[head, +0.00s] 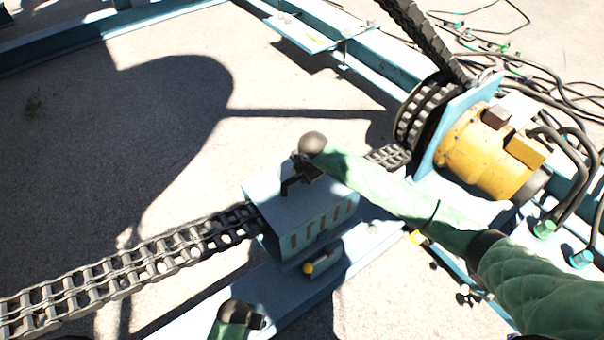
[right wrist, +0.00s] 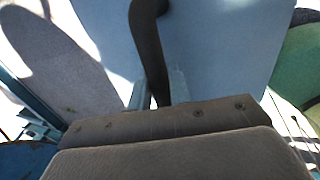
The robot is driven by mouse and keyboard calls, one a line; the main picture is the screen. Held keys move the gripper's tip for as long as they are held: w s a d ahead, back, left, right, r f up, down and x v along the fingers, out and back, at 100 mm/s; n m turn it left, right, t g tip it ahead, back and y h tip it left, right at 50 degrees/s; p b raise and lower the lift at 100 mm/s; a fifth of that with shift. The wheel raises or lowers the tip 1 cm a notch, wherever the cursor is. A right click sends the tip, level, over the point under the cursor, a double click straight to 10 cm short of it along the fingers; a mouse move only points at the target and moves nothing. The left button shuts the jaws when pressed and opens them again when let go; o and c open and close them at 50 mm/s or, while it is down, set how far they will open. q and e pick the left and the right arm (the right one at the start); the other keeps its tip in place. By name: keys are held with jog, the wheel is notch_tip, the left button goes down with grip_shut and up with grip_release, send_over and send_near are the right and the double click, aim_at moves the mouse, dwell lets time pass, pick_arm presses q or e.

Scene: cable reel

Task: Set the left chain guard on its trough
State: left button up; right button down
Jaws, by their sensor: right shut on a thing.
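The chain guard (head: 318,225) is a light blue box with slots in its front side and a dark bent handle (head: 288,186) on top. My right gripper (head: 303,172) is shut on that handle. In the right wrist view the dark handle (right wrist: 151,50) rises in front of the pale blue guard top (right wrist: 225,45). The guard is over the chain (head: 150,262), which runs in at its left end and shows again beyond it. The trough is mostly hidden under the guard; I cannot tell whether the two touch. My left gripper (head: 258,321) is low at the bottom edge, its fingers unclear.
A blue beam (head: 215,318) runs below the guard. A yellow-knobbed latch (head: 308,268) sits just below the guard's front. A yellow motor (head: 480,150) and chain sprocket (head: 415,112) stand at right, with black cables (head: 570,95) behind. Open concrete lies at left.

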pick_arm(q)
jog(key=shift+s+f, duration=0.15)
jog(key=shift+f, duration=0.05)
pick_arm(e)
jog(key=shift+f, duration=0.25)
jog(key=c, duration=1.7)
grip_release()
jog(key=shift+f, duration=0.2)
jog(key=shift+c, duration=0.2)
jog(key=o, duration=0.4)
pick_arm(q)
jog(key=shift+s+f, duration=0.1)
jog(key=shift+f, duration=0.1)
pick_arm(e)
jog(key=shift+o, duration=0.2)
pick_arm(q)
jog(key=shift+w+r, duration=0.15)
jog(key=shift+w, duration=0.05)
pick_arm(e)
jog(key=shift+r, duration=0.1)
jog(key=shift+r, duration=0.25)
pick_arm(q)
notch_tip(320, 180, up, 10)
jog(key=b, duration=0.2)
jog(key=shift+w+d, duration=0.25)
jog(key=shift+w, duration=0.1)
pick_arm(e)
jog(key=v, duration=1.2)
jog(key=shift+r, duration=0.25)
